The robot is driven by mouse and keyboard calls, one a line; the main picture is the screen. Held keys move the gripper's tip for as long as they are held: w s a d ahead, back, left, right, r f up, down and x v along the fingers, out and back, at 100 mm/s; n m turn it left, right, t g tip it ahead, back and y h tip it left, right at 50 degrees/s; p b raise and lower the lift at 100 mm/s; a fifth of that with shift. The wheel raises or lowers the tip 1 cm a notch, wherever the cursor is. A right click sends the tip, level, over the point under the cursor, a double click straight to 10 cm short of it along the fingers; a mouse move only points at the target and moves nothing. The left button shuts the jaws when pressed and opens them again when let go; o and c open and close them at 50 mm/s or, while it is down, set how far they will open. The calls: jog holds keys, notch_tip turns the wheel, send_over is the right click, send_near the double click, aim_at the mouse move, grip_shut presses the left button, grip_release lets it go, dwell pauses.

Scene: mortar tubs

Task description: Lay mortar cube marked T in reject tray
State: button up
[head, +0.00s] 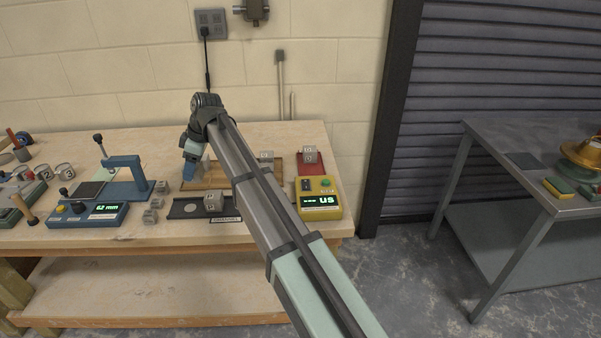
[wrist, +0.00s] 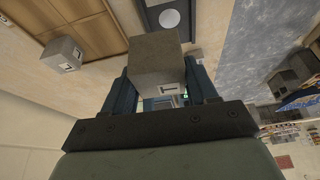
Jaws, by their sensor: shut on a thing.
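My gripper (wrist: 163,92) is shut on a grey mortar cube (wrist: 152,58), its blue fingers on either side. A dark mark shows on the cube's near face, but I cannot read it surely.
A yellow display unit (head: 319,198) stands before the red tray. A blue gauge (head: 125,175) and small cubes (head: 152,208) stand left.

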jog(key=w+d+m, duration=0.1)
jog(key=w+d, duration=0.2)
jog(key=d, duration=0.4)
jog(key=w+d+m, duration=0.1)
jog(key=w+d, duration=0.2)
jog(key=d, duration=0.4)
jog(key=w+d+m+t, duration=0.1)
jog(key=w+d, duration=0.3)
jog(key=d, duration=0.3)
jog(key=shift+w+f, duration=0.1)
jog(key=w+d+m, duration=0.1)
jog(key=w+d, duration=0.1)
jog(key=d, duration=0.6)
jog(key=w+d, duration=0.3)
jog(key=d, duration=0.5)
jog(key=shift+s+f+n+g, duration=0.2)
jog(key=shift+f+n, duration=0.55)
jog(key=shift+f, duration=0.85)
jog(key=shift+s+f+n+g, duration=0.25)
jog(key=shift+f+n, duration=0.55)
jog(key=shift+f, duration=0.8)
jog(key=shift+s+f+n+g, duration=0.2)
jog(key=shift+f+n, duration=0.55)
jog(key=shift+f, duration=0.85)
jog(key=shift+f, duration=0.15)
jog(key=o, duration=1.2)
jog(key=shift+o, duration=0.2)
jog(key=v, duration=1.2)
